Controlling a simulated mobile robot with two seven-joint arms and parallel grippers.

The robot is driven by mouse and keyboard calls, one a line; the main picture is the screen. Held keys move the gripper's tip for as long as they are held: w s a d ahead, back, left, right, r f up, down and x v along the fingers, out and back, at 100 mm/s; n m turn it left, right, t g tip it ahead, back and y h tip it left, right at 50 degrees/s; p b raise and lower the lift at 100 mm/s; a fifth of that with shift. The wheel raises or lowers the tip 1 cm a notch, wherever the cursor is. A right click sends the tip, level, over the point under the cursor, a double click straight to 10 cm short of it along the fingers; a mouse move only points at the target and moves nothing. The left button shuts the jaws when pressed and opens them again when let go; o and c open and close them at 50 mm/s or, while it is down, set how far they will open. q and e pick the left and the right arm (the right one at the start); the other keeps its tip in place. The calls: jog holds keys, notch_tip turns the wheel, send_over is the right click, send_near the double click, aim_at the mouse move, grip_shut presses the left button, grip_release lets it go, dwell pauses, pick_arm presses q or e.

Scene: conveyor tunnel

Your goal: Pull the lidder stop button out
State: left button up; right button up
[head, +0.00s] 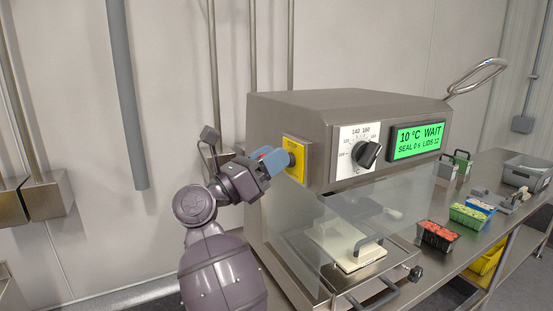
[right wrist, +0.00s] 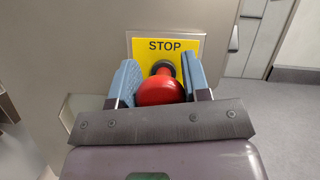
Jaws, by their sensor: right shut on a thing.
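The red stop button (right wrist: 161,91) sits on a dark stem in front of a yellow plate marked STOP (right wrist: 170,48) in the right wrist view. In the head view the yellow plate (head: 296,158) is on the front left of the steel lidder (head: 300,108), and the button is hidden by my gripper. My right gripper (head: 284,159) is at the plate with its blue fingers. In the right wrist view its fingers (right wrist: 160,88) are on both sides of the red button, shut on it. My left gripper is not in view.
Right of the plate are a black dial (head: 367,154) and a green display (head: 417,140) reading 10 °C WAIT. A clear guard (head: 375,215) hangs below. Filled trays (head: 438,236) stand on the steel counter to the right. The wall is at the back left.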

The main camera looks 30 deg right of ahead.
jog(key=shift+a, duration=0.2)
jog(key=o, duration=1.3)
jog(key=shift+a, duration=0.15)
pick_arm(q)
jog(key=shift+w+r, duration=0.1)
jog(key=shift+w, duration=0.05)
